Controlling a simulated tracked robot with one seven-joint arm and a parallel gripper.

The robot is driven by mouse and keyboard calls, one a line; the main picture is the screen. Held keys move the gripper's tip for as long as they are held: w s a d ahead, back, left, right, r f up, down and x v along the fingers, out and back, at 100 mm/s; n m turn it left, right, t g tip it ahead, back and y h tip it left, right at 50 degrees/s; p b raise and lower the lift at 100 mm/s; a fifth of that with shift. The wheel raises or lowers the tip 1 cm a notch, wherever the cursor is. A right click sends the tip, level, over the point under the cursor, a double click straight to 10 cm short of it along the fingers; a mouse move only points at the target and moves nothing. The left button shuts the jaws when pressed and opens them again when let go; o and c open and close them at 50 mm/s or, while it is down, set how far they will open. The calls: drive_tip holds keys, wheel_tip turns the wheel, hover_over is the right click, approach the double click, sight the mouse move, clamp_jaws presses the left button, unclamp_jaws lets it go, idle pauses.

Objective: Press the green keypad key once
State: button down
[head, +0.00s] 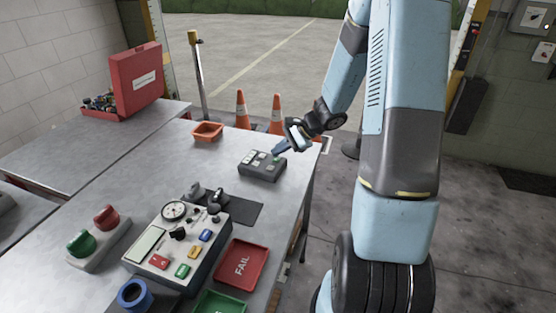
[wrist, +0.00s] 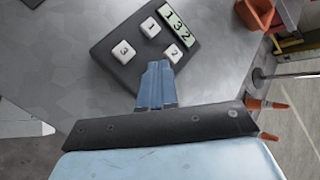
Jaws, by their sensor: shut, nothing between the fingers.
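The dark grey keypad (head: 262,172) lies on the metal table, below my gripper. In the wrist view the keypad (wrist: 120,62) shows white keys marked 1 (wrist: 150,27), 2 (wrist: 174,53) and 3 (wrist: 123,51), and a pale green display (wrist: 176,25) reading 132. A small green patch (head: 276,160), seemingly the green key, shows right below my fingertips in the head view; in the wrist view the fingers hide that corner. My gripper (head: 278,148) is shut and empty, with its blue fingertips (wrist: 157,66) over the keypad's near corner. I cannot tell whether they touch the key.
An orange tray (head: 207,131) stands behind the keypad. Traffic cones (head: 242,110) stand beyond the table edge.

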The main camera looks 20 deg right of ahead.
sight(279, 159)
drive_tip(key=shift+f, duration=0.7)
idle(0.7)
drive_tip(key=shift+r, duration=0.8)
drive_tip(key=shift+r, duration=0.1)
drive_tip(key=shift+r, duration=2.4)
